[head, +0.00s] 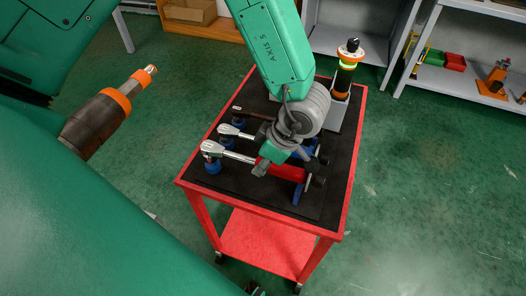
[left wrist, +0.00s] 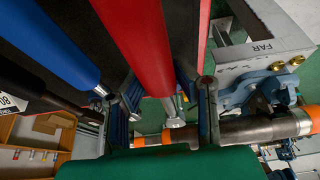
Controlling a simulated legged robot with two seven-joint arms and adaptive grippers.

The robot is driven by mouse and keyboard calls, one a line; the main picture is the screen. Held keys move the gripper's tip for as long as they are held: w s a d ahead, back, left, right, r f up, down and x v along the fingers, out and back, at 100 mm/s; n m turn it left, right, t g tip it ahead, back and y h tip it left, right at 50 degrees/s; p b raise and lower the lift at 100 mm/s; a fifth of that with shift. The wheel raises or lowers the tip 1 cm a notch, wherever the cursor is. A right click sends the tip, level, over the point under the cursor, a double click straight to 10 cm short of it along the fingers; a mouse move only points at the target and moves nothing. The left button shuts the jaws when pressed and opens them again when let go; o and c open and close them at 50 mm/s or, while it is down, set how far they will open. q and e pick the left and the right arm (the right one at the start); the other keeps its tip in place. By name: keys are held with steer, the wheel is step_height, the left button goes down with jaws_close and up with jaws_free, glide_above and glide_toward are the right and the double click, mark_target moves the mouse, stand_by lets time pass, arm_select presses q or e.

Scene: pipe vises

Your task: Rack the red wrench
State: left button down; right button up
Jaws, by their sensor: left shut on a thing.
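The red wrench (head: 292,172) lies across the top of a red cart, its silver ratchet head (head: 215,150) to the left, above a blue support (head: 211,166). My left gripper (head: 264,165) is shut around the red handle near the silver neck. In the left wrist view the red handle (left wrist: 145,45) runs down between the two fingers of the left gripper (left wrist: 168,108). I cannot tell whether the wrench touches its support. The gripper and wrist cover part of the tools. My right gripper is not in view.
The red cart (head: 340,222) has a black top. A blue-handled wrench (left wrist: 55,42) lies beside the red one, with a dark tool (head: 250,112) beyond. A black-orange cylinder (head: 345,75) stands behind. An orange-banded pipe (head: 95,122) is at left. Shelves (head: 460,85) stand at back right.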

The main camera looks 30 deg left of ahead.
arm_select(q)
steer(key=shift+f+b, duration=0.5)
steer(key=shift+f, duration=0.7)
stand_by(0.6)
steer(key=shift+p, duration=0.45)
stand_by(1.0)
steer(key=shift+f, duration=0.1)
steer(key=c, duration=1.2)
jaws_free()
steer(key=shift+o, duration=0.2)
steer(key=shift+d+r, duration=0.15)
steer(key=shift+r, duration=0.15)
steer(key=v, duration=1.1)
steer(key=shift+w+d+r, duration=0.1)
steer(key=shift+d+r, duration=0.05)
